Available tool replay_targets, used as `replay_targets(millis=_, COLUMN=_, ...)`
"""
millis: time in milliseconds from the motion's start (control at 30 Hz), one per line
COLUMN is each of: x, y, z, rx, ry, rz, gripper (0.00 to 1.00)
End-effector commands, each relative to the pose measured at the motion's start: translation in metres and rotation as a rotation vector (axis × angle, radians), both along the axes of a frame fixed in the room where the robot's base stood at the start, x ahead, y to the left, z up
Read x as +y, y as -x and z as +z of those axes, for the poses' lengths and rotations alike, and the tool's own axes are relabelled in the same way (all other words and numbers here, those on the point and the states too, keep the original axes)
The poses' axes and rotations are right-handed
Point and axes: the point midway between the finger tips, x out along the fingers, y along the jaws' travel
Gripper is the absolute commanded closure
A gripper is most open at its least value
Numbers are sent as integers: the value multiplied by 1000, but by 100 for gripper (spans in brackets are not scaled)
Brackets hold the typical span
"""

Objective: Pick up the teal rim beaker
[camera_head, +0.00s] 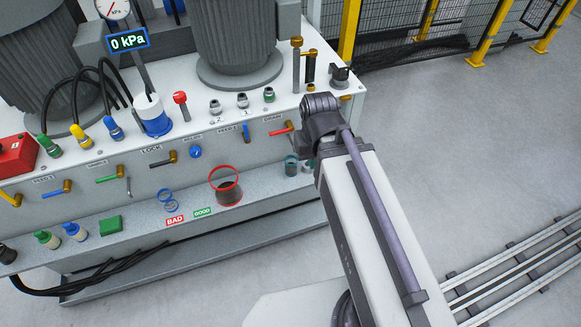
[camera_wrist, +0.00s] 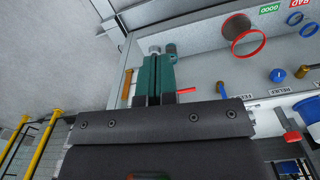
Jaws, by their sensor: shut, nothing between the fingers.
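A small beaker with a teal rim (camera_head: 291,165) stands at the right end of the lower shelf in the head view, just left of my arm.
A larger red-rimmed vessel (camera_head: 225,186) and a blue-rimmed one (camera_head: 168,200) stand farther left on the shelf (camera_head: 262,189), near the BAD and GOOD labels. A red-handled valve (camera_head: 282,131) and other valve handles jut from the panel above. Floor to the right is open, with rails.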

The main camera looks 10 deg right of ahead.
Motion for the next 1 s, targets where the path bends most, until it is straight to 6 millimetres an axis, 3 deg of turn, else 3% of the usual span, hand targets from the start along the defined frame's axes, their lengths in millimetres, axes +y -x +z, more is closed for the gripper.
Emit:
replay_targets(millis=67, x=0, y=0, z=0, rx=0, ry=0, rz=0, gripper=100)
replay_targets(millis=767, x=0, y=0, z=0, rx=0, ry=0, rz=0, gripper=33)
replay_targets(millis=1000, x=0, y=0, z=-3, rx=0, ry=0, rz=0, gripper=32)
